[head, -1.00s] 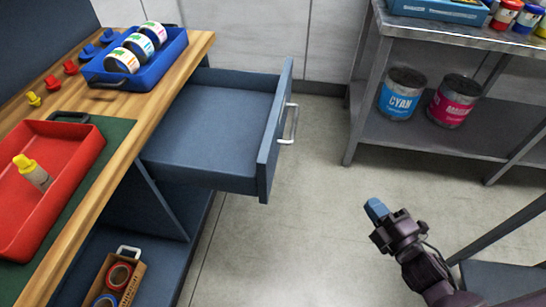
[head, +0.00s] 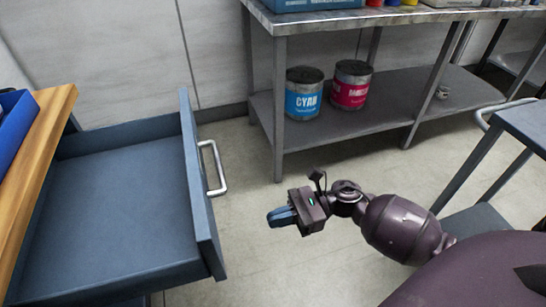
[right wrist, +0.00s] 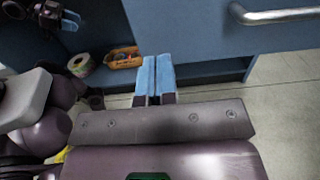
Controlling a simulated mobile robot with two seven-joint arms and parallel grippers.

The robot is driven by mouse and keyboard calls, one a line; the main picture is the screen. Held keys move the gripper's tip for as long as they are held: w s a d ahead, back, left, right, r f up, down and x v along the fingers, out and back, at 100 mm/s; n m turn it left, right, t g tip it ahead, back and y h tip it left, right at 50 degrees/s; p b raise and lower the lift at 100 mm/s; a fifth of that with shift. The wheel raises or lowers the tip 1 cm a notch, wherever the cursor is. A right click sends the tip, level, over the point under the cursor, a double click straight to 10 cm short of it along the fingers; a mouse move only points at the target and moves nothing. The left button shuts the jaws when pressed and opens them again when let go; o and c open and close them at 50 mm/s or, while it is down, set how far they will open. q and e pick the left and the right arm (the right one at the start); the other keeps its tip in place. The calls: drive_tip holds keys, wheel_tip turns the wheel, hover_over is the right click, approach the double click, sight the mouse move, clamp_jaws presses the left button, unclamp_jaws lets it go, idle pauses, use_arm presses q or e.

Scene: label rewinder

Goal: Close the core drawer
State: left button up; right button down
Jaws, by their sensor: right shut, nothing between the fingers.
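The core drawer (head: 120,205) is a blue-grey drawer pulled out from under the wooden bench top, and its inside looks empty. Its front panel (head: 198,190) carries a silver bar handle (head: 214,168). My right gripper (head: 280,217), with blue fingertips, is shut and empty. It is to the right of the drawer front and handle, apart from them, pointing left. In the right wrist view the shut fingers (right wrist: 155,75) are in the middle, and the handle (right wrist: 285,15) is at the upper right. My left gripper is not seen in the head view.
A metal shelf unit (head: 345,125) with cyan and magenta cans (head: 350,85) stands at the back. A dark table (head: 525,120) stands at the right. The wooden bench top (head: 45,130) is at the left. Clear floor (head: 250,265) lies between the drawer and my gripper.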

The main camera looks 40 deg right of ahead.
drive_tip(key=x, duration=1.1)
drive_tip(key=shift+w+a, duration=0.1)
drive_tip(key=x, duration=1.1)
drive_tip(key=b+x, duration=0.1)
drive_tip(key=x, duration=1.1)
drive_tip(key=b+x, duration=0.1)
drive_tip(key=x, duration=1)
drive_tip(key=shift+a+f, duration=0.3)
drive_tip(key=shift+a, duration=0.1)
drive_tip(key=shift+w+a+r+b, duration=0.15)
drive_tip(key=shift+a+r+b, duration=0.05)
drive_tip(key=shift+r+b, duration=0.1)
drive_tip(key=shift+r, duration=0.15)
drive_tip(key=shift+d+f, duration=0.2)
drive_tip(key=shift+d, duration=0.35)
drive_tip(key=p+v, duration=0.1)
drive_tip(key=v, duration=1.2)
drive_tip(key=shift+s+f, duration=0.1)
drive_tip(key=shift+s, duration=0.1)
drive_tip(key=shift+d, duration=0.1)
